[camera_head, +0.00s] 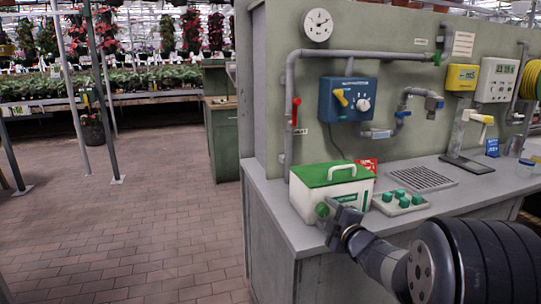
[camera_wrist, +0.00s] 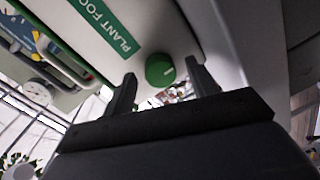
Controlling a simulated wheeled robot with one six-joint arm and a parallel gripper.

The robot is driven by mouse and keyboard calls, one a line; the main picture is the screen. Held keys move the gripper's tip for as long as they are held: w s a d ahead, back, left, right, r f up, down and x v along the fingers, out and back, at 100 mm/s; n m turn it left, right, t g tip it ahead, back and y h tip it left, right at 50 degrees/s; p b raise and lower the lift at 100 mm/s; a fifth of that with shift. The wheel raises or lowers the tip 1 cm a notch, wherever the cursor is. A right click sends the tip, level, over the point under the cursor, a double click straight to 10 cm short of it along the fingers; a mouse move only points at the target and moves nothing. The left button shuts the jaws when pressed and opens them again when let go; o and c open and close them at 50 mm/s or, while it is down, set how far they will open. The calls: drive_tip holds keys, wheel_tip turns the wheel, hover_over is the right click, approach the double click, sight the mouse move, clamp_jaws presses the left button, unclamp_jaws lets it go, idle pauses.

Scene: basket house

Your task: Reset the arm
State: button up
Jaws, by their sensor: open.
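My gripper (camera_head: 336,215) is at the front left corner of a white box with a green lid (camera_head: 330,188), which stands on the grey counter (camera_head: 281,205). In the wrist view my gripper (camera_wrist: 160,82) is open, with its two dark fingers on either side of a round green knob (camera_wrist: 159,71) on the box's face. The fingers are apart from each other with the knob between their tips. The box (camera_wrist: 165,30) carries a green "PLANT FOO…" label in that view. I cannot tell whether the fingers touch the knob.
A tray with several green knobs (camera_head: 401,202) sits right of the box. A drain grate (camera_head: 422,179) and a grey stand (camera_head: 468,150) are further right. The panel behind holds a blue control box (camera_head: 345,99) and pipes.

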drive_tip(key=n+b, duration=0.3)
drive_tip(key=n, duration=0.1)
drive_tip(key=shift+f+h, duration=0.15)
drive_tip(key=shift+h, duration=0.15)
drive_tip(key=shift+n+t+b, duration=0.3)
drive_tip(key=shift+n+b, duration=0.6)
drive_tip(key=shift+n, duration=0.6)
drive_tip(key=shift+s+r, duration=0.1)
drive_tip(key=shift+r, duration=0.1)
